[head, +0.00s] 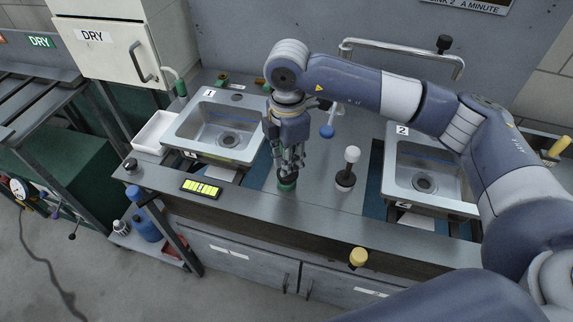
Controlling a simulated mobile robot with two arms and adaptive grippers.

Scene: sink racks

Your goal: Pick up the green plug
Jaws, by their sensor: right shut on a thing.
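The green plug (287,186) is a small dark-topped green piece on the steel counter between the two sinks, near the front ledge. My right gripper (288,174) points down over it and is shut on it, its fingers hiding the plug's upper part. I cannot tell whether the plug touches the counter. My left gripper is not in view.
Sink 1 (240,118) lies left and sink 2 (407,158) right. A white-knobbed lever (347,168) stands just right of the gripper. A blue-knobbed lever (327,131) is behind. A yellow-green display (202,188) lies on the front ledge. A rail (400,47) runs behind.

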